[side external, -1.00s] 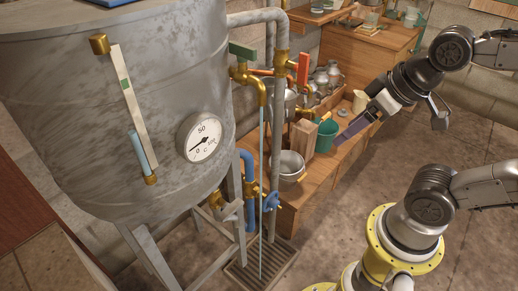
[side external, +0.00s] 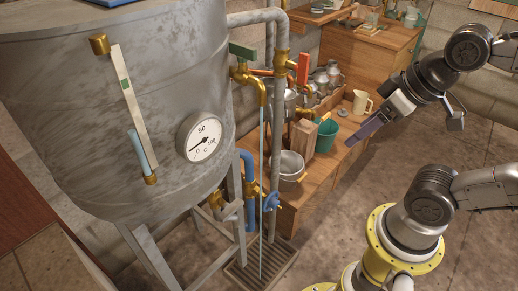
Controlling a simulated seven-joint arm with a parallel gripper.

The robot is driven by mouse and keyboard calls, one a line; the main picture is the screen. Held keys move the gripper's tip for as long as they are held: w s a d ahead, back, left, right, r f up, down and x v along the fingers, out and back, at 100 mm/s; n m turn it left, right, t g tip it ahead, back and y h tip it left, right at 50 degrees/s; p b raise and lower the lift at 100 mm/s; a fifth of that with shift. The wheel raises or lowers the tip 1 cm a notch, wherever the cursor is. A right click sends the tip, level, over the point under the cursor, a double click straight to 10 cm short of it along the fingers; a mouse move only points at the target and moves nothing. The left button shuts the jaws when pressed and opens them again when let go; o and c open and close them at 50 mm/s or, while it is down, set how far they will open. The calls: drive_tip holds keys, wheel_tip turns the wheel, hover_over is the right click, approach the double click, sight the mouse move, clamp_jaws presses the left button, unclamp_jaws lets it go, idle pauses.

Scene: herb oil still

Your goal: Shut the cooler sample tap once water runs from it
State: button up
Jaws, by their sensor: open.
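A brass tap with a green lever (side external: 243,51) sits at the upper right side of the large grey tank (side external: 130,120). A thin stream of water (side external: 262,170) runs from its downturned spout (side external: 263,92) to the floor grate (side external: 245,280). The green lever lies roughly level, to the left above the spout. My gripper (side external: 353,144) is open, with no object seen in it. It is well to the right of the tap, above the wooden bench, with its dark fingers pointing down and left. The gap between its fingers is hard to see.
A tap with a red handle (side external: 303,67) and grey pipes stand right of the stream. A blue-handled valve (side external: 271,201) is lower down. The bench (side external: 322,176) holds a metal pot (side external: 291,164), a green bucket (side external: 325,137) and a cream mug (side external: 362,102).

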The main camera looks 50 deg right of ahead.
drive_tip(key=shift+c, duration=0.2)
drive_tip(key=shift+w, duration=0.1)
drive_tip(key=shift+c, duration=1.3)
drive_tip(key=w+r+t, duration=0.2)
drive_tip(key=w, duration=0.1)
drive_tip(key=w+a+r+t, duration=0.1)
drive_tip(key=w+r+t, duration=0.1)
drive_tip(key=w, duration=0.1)
drive_tip(key=w+a+r+n+t+y, duration=0.1)
drive_tip(key=w+r+t, duration=0.1)
drive_tip(key=w, duration=0.1)
drive_tip(key=shift+w+r+t, duration=0.2)
drive_tip(key=shift+w+t, duration=0.05)
drive_tip(key=shift+t, duration=0.05)
drive_tip(key=shift+c, duration=0.5)
drive_tip(key=m+t+h, duration=0.1)
drive_tip(key=t, duration=0.4)
approach(255, 54)
drive_tip(key=s+d+r, duration=0.1)
drive_tip(key=d+r, duration=0.1)
drive_tip(key=shift+t, duration=0.4)
drive_tip(key=w+f, duration=0.1)
drive_tip(key=w, duration=0.3)
drive_tip(key=w+a+f, duration=0.1)
drive_tip(key=w, duration=0.8)
drive_tip(key=shift+w+a+f, duration=0.15)
drive_tip(key=shift+a+f, duration=0.25)
drive_tip(key=shift+c, duration=0.2)
clamp_jaws()
